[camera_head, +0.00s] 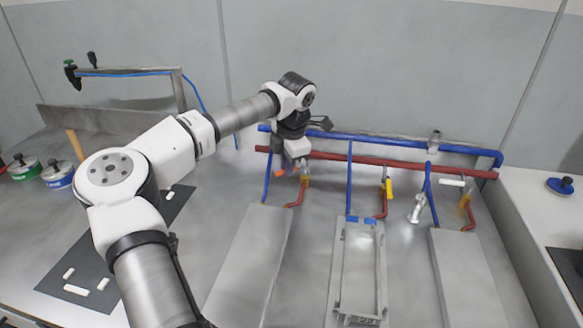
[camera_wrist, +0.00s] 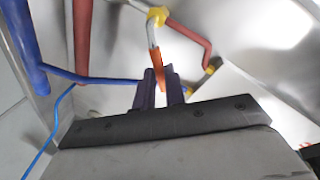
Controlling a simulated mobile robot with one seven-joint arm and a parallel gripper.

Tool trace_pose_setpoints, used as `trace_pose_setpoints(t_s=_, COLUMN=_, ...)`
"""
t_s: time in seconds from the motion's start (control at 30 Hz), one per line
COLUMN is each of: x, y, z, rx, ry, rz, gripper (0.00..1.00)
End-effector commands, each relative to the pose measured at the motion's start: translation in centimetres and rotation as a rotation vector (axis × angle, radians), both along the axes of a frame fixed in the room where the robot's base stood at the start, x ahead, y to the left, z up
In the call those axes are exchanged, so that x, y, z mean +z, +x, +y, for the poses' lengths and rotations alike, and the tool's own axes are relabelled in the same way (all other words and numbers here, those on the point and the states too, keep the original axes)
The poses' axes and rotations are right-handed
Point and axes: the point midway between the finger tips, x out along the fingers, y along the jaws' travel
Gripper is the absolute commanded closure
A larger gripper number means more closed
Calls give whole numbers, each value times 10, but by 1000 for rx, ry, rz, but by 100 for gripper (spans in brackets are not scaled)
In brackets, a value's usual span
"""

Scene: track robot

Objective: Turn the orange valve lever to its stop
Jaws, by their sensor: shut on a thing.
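The orange valve lever (camera_wrist: 157,57) shows in the wrist view as a thin orange tip between my two dark fingers, below a yellow fitting (camera_wrist: 158,16) on a pale pipe. My gripper (camera_wrist: 160,84) is shut on the lever. In the head view my gripper (camera_head: 291,163) hangs at the leftmost branch of the pipes, pointing down, with a bit of orange beside it. My fingers hide much of the lever there, and its exact angle is hard to tell.
A blue pipe (camera_head: 380,142) and a red pipe (camera_head: 345,157) run along the back wall. Other branches carry a yellow valve part (camera_head: 388,188) and a white handle (camera_head: 452,183). A metal tray (camera_head: 337,265) stands in front. Round tins (camera_head: 58,178) are at the far left.

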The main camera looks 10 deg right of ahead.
Motion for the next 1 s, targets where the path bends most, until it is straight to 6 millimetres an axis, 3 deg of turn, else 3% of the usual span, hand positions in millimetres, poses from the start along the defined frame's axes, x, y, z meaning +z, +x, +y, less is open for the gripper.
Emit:
trace_pose_setpoints(t_s=0.5, x=3, y=25, z=4, rx=-452, ry=-2, rz=-3, gripper=100)
trace_pose_setpoints(t_s=1.0, x=2, y=36, z=1, rx=-654, ry=-2, rz=-3, gripper=100)
